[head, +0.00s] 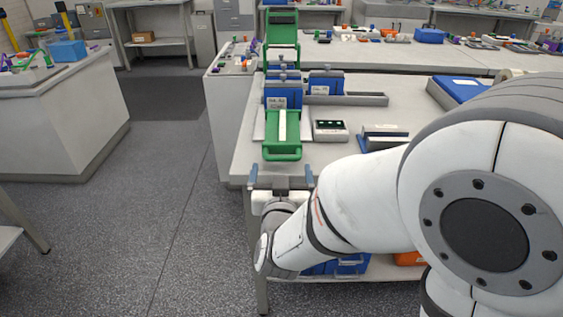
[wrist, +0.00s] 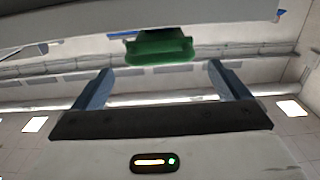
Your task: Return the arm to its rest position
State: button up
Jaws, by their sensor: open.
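My gripper (head: 281,176) is at the front edge of the workbench in the head view. Its two blue-grey fingers are spread apart with nothing between them. My white arm reaches in from the right and bends down and left to it. The fingers also show in the wrist view (wrist: 160,88), apart and empty. The battery cycler with its green tray (head: 283,153) stands on the bench just beyond my gripper, with blue blocks (head: 283,92) behind it. A green part (wrist: 160,48) shows beyond the fingers in the wrist view, with a gap between.
The white workbench (head: 238,160) carries a small grey device (head: 330,131) and a blue box (head: 455,90). Blue bins (head: 345,265) sit on its lower shelf. Another bench (head: 70,115) stands at the left. The grey floor (head: 130,230) between them is clear.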

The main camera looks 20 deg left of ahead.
jog(key=shift+s+d, duration=0.15)
jog(key=shift+s, duration=0.35)
jog(key=shift+w+d+r, duration=0.1)
jog(key=shift+w+r, duration=0.1)
jog(key=d+r+g+p, duration=0.5)
jog(key=d+g+p, duration=0.35)
jog(key=d, duration=0.45)
jog(key=s+d+r+m+g+h+p, duration=0.1)
jog(key=s+d+r+g+h+p, duration=0.1)
jog(key=s+d, duration=0.5)
jog(key=s+d+r+m+g+h+p, duration=0.1)
jog(key=s+d+r+g+h+p, duration=0.1)
jog(key=s+d, duration=0.5)
jog(key=shift+s+d+r+m+g+p, duration=0.35)
jog(key=shift+d+r+g+p, duration=0.2)
jog(key=shift+d+g, duration=0.45)
